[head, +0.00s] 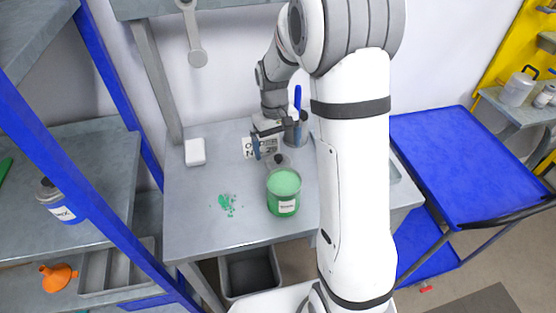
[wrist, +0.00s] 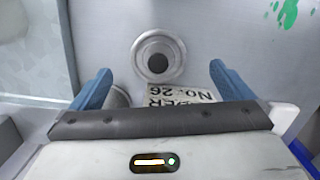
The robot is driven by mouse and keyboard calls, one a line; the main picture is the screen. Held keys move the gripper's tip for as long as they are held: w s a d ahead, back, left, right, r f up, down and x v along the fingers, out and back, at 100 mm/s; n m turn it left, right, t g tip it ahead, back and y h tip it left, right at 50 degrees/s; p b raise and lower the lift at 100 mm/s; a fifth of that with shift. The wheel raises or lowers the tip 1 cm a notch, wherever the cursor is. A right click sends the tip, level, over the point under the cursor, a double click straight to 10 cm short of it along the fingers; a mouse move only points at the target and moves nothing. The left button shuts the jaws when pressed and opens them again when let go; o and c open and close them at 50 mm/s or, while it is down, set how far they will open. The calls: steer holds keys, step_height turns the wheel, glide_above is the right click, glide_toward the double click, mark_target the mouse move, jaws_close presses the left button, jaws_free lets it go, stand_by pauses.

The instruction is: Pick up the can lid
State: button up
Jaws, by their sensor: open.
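The can lid (wrist: 141,72) is a round grey disc with a dark knob in its middle. It lies flat on the grey worktop, between and just beyond my fingertips in the wrist view. In the head view the lid (head: 287,167) shows right behind the can (head: 284,205), which is full of green stuff and has a white label. My gripper (head: 268,147) is low over the worktop; its blue fingers (wrist: 162,75) are open with nothing between them touching the lid. My gripper partly hides a printed paper label.
Green spill (head: 227,204) lies left of the can. A white block (head: 195,151) sits at the worktop's left. A cup with a blue pen (head: 297,100) stands behind my gripper. A blue cart (head: 435,150) is at right. The worktop's left front is clear.

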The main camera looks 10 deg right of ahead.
mark_target(278, 157)
steer(key=shift+d+f+p, duration=0.2)
steer(key=shift+f+p, duration=0.45)
steer(key=shift+f, duration=2.1)
steer(key=c, duration=1.1)
